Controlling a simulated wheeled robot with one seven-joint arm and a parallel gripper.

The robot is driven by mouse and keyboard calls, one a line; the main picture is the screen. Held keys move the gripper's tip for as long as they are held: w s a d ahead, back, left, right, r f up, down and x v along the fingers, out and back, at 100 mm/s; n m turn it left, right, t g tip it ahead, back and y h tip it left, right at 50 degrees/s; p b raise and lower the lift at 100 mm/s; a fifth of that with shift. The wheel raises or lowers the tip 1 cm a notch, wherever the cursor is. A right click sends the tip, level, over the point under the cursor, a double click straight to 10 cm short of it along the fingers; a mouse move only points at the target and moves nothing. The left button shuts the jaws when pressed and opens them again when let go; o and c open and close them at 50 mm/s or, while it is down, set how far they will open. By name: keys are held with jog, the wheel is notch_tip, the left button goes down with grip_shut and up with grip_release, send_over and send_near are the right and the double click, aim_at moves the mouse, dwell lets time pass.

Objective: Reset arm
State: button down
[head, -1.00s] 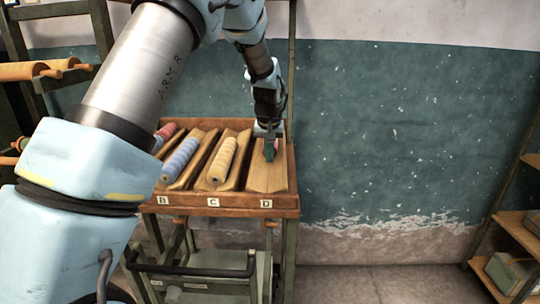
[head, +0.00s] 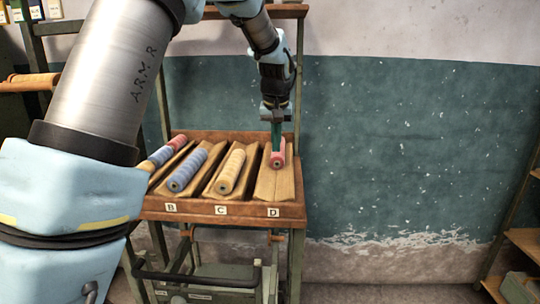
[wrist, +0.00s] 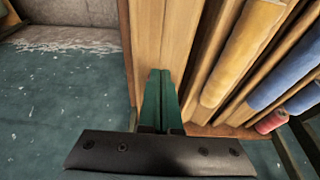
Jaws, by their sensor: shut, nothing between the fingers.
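My gripper (head: 277,148) is at the back of slot D of a wooden rack (head: 222,208), its green fingers pointing down. In the wrist view its fingers (wrist: 160,78) are together, with nothing between them, over a bare wooden trough (wrist: 163,32). A short red roll (head: 278,160) lies in slot D, right by the fingertips in the head view. I cannot tell whether they touch it.
Slot C holds a yellow roll (head: 231,170), slot B a blue roll (head: 188,170). A green wall (head: 410,150) stands behind. The space right of the rack is clear.

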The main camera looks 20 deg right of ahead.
jog(key=shift+n, duration=0.5)
jog(key=a, duration=0.3)
jog(key=a+f, duration=0.1)
jog(key=a, duration=0.6)
jog(key=shift+a+f, duration=0.3)
jog(key=shift+f, duration=0.05)
jog(key=s+a+f+n, duration=0.1)
jog(key=s+a+f, duration=0.1)
jog(key=s+a, duration=0.3)
jog(key=s+a+f+n+g, duration=0.1)
jog(key=s+a+f, duration=0.2)
jog(key=a, duration=0.8)
jog(key=s+a+f+y, duration=0.1)
jog(key=s+a+f, duration=0.1)
jog(key=s+a, duration=0.5)
jog(key=shift+s+a+f+n, duration=0.2)
jog(key=shift+s+a+n, duration=0.2)
jog(key=shift+a, duration=0.45)
